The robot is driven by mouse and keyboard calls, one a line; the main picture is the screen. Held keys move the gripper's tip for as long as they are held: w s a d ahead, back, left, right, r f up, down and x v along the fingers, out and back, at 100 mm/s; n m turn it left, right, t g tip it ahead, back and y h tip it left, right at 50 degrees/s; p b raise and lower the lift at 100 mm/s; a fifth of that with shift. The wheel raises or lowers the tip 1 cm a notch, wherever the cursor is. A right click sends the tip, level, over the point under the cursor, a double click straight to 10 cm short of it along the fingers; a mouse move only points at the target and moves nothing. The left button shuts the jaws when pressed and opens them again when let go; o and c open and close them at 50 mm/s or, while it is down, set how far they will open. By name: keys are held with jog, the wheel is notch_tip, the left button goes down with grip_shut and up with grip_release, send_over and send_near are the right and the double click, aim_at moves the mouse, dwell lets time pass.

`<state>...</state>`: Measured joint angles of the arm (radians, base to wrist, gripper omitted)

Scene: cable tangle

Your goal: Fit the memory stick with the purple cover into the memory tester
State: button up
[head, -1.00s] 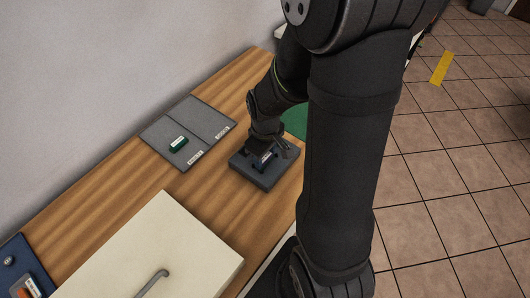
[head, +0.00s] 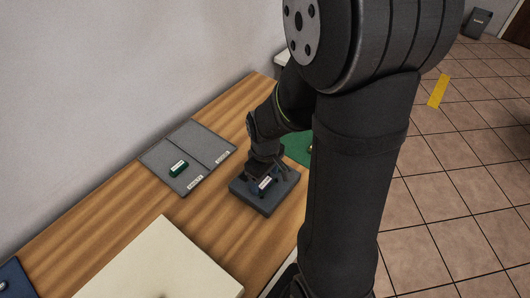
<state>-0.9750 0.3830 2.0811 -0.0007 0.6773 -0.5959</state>
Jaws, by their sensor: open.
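A dark grey block (head: 270,207), which looks like the memory tester, lies on the wooden bench in the middle of the head view. A small stick with a white label (head: 265,183) is at the top of the block. Its cover looks dark green here, and I cannot make out purple on it. My gripper (head: 264,176) points down over the block, open, right at this stick. I cannot tell how deep the stick sits, and the slot is hidden. No clearly purple-covered stick shows.
A grey two-panel mat (head: 208,146) with labels lies behind left, with a green labelled stick (head: 179,169) on it. A cream box (head: 165,262) stands in front, a blue item (head: 14,278) at lower left. A green mat (head: 299,146) is partly behind my arm.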

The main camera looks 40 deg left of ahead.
notch_tip(320, 180, up, 16)
dwell(0.4)
jog(key=shift+r, duration=0.1)
jog(key=shift+r, duration=2.9)
jog(key=shift+f, duration=0.1)
notch_tip(320, 180, down, 10)
jog(key=shift+f, duration=6.65)
notch_tip(320, 180, up, 4)
jog(key=shift+r, duration=1.15)
